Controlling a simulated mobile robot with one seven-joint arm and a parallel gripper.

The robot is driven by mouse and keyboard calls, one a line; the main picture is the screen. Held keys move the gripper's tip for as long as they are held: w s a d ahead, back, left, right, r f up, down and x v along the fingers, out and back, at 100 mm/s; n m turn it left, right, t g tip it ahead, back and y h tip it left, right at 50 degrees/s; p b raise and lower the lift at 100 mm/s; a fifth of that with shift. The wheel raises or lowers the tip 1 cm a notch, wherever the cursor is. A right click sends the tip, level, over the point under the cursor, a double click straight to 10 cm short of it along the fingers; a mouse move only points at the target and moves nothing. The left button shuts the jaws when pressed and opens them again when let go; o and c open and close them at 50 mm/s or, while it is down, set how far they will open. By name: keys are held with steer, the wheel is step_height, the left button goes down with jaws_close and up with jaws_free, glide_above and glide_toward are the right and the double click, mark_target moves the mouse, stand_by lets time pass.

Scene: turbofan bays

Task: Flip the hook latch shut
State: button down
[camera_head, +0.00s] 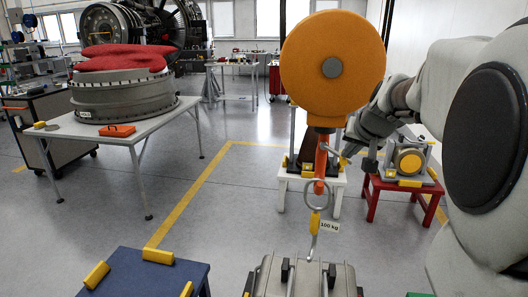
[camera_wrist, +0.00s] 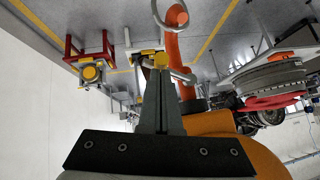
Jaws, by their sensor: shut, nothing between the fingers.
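An orange hoist block (camera_head: 333,58) with a round grey hub hangs at top centre of the head view. Below it is an orange-red hook shank (camera_head: 321,160), also in the wrist view (camera_wrist: 176,45). A grey lever (camera_wrist: 184,76) with a yellow end (camera_wrist: 160,60) sticks out beside the shank and looks like the latch. It is small and partly hidden in the head view. A grey ring (camera_head: 317,194) hangs at the shank's lower end. My gripper (camera_head: 350,152) is shut and empty, right of the shank; its fingertips (camera_wrist: 160,75) are close to the yellow end. Contact is unclear.
A yellow piece (camera_head: 315,223), a thin hook and a 100 kg tag (camera_head: 330,227) hang below the ring, over a grey case (camera_head: 270,275). A white stand (camera_head: 300,180) and red stand (camera_head: 378,205) are behind. A table (camera_head: 62,137) with an engine ring is at left.

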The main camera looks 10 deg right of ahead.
step_height(320, 180, down, 3)
steer(key=m+t+y+b, duration=0.1)
steer(key=y+b, duration=0.1)
steer(key=b, duration=0.5)
steer(key=shift+d+r, duration=0.1)
steer(key=shift+d, duration=0.05)
steer(key=f+m+t+y+b, duration=0.1)
steer(key=b, duration=0.4)
steer(key=a+f+m+t+y+b, duration=0.1)
steer(key=m+t+y+b, duration=0.1)
steer(key=b, duration=0.3)
steer(key=a+f+m+t+y+b, duration=0.1)
steer(key=m+t+b, duration=0.1)
steer(key=b, duration=0.4)
steer(key=shift+w+a+f+y, duration=0.1)
steer(key=shift+w+f+y, duration=0.2)
steer(key=shift+f+y, duration=0.1)
steer(key=shift+a+r, duration=0.1)
